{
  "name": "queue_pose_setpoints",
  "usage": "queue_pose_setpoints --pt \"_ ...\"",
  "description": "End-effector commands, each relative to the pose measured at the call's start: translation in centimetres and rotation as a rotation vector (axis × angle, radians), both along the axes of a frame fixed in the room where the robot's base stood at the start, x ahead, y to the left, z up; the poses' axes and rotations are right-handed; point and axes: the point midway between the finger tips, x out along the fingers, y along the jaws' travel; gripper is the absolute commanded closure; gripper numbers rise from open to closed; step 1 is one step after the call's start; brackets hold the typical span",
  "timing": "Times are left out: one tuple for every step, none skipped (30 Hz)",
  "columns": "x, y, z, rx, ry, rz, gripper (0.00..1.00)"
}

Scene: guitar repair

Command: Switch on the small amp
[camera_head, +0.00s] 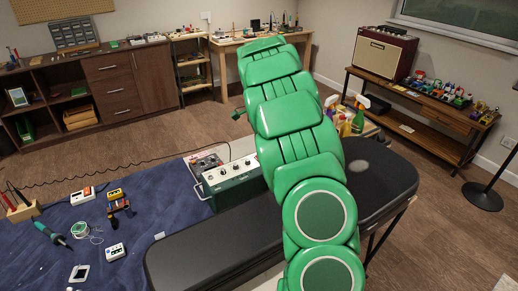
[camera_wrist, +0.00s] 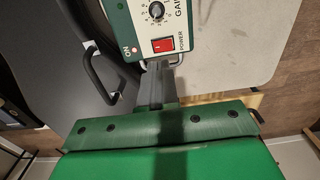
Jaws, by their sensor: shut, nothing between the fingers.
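I cannot tell if the indicator is lit or which way the switch is tipped. My gripper (camera_wrist: 158,68) is shut and empty, its tips just below the switch at the panel's lower edge. Contact is unclear. My arm hides the gripper in the head view.
A long black case (camera_head: 205,248) lies in front of the amp. A blue mat (camera_head: 50,262) with pedals and a soldering iron (camera_head: 52,235) is at left. Spray bottles (camera_head: 359,114) stand behind my arm. A larger brown amp (camera_head: 383,53) sits on the right bench.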

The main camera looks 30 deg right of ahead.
Motion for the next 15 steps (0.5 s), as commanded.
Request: queue_pose_setpoints --pt "0.0 0.0 1.1 -0.002 -0.004 0.001 1.0" --pt "-0.2 0.0 1.7 -0.002 -0.003 0.002 1.0" --pt "-0.3 0.1 2.4 -0.002 -0.002 0.002 1.0" --pt "-0.4 0.1 2.9 -0.002 -0.002 0.001 1.0" --pt "-0.4 0.0 3.5 -0.001 -0.003 0.001 1.0" --pt "-0.5 0.0 4.2 -0.002 -0.005 0.001 1.0" --pt "-0.5 0.0 4.6 -0.002 -0.006 0.001 1.0" --pt "-0.6 0.0 5.1 -0.003 -0.007 0.001 1.0" --pt "-0.7 -0.1 5.7 -0.003 -0.008 0.001 1.0" --pt "-0.7 -0.1 6.0 -0.004 -0.007 0.001 1.0" --pt "-0.8 0.0 6.4 -0.003 -0.007 0.001 1.0" --pt "-0.9 0.0 6.8 -0.003 -0.006 0.001 1.0" --pt "-0.9 0.0 7.0 -0.003 -0.006 0.001 1.0" --pt "-1.0 0.0 7.2 -0.003 -0.006 0.001 1.0" --pt "-1.0 0.0 7.4 -0.003 -0.006 0.001 1.0"
